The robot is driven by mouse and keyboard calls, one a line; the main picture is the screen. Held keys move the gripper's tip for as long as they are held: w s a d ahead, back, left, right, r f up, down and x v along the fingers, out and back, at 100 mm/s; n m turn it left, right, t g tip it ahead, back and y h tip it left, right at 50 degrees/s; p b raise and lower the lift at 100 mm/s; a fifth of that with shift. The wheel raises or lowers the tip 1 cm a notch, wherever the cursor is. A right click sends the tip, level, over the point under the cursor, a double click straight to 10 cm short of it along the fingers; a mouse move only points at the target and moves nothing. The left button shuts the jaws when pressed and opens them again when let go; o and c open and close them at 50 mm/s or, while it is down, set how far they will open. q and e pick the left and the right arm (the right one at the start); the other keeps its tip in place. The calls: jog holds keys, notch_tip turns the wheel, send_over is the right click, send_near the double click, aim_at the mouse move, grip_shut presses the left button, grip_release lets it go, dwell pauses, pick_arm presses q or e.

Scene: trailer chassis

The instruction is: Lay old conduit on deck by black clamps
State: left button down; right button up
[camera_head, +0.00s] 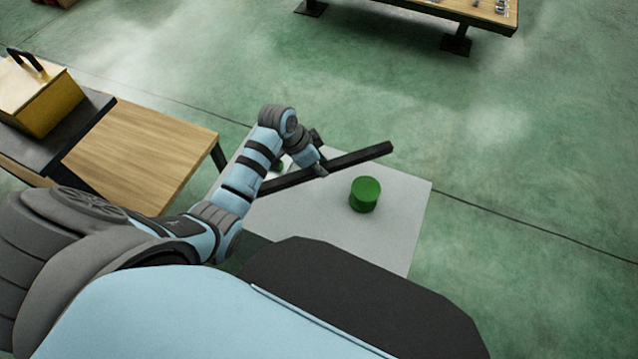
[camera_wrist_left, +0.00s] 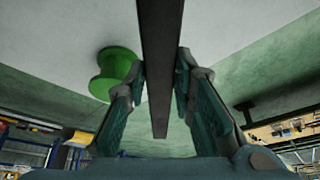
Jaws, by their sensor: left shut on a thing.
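A long dark square bar, the old conduit (camera_head: 358,158), is held by my left gripper (camera_head: 317,167) over the pale grey deck (camera_head: 398,222). In the left wrist view the conduit (camera_wrist_left: 160,100) runs between the two fingers of the left gripper (camera_wrist_left: 160,68), which is shut on it. In the head view the bar slants up to the right, its right end near the deck's far edge. I cannot tell whether it touches the deck. I cannot make out the black clamps. My right gripper is not in view.
A green spool (camera_head: 364,195) stands on the deck just below the bar; it also shows in the left wrist view (camera_wrist_left: 115,72). A wooden table (camera_head: 140,155) with a yellow toolbox (camera_head: 38,95) is at left. Another workbench (camera_head: 470,10) stands at the back. Green floor lies open beyond.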

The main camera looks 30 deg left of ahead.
pick_arm(q)
jog(key=b, duration=0.1)
send_over(325, 186)
jog(key=a, duration=0.1)
jog(key=f, duration=0.6)
jog(key=shift+s+f, duration=0.15)
jog(key=shift+s, duration=0.1)
jog(key=shift+s+f+b, duration=0.25)
jog(key=shift+f+b, duration=0.05)
jog(key=shift+f, duration=0.3)
jog(key=shift+s+f+b, duration=0.2)
jog(key=shift+f+b, duration=0.05)
jog(key=shift+f, duration=0.3)
jog(key=shift+w, duration=0.1)
jog(key=c, duration=1.4)
grip_release()
jog(key=shift+f, duration=0.1)
jog(key=shift+o, duration=0.2)
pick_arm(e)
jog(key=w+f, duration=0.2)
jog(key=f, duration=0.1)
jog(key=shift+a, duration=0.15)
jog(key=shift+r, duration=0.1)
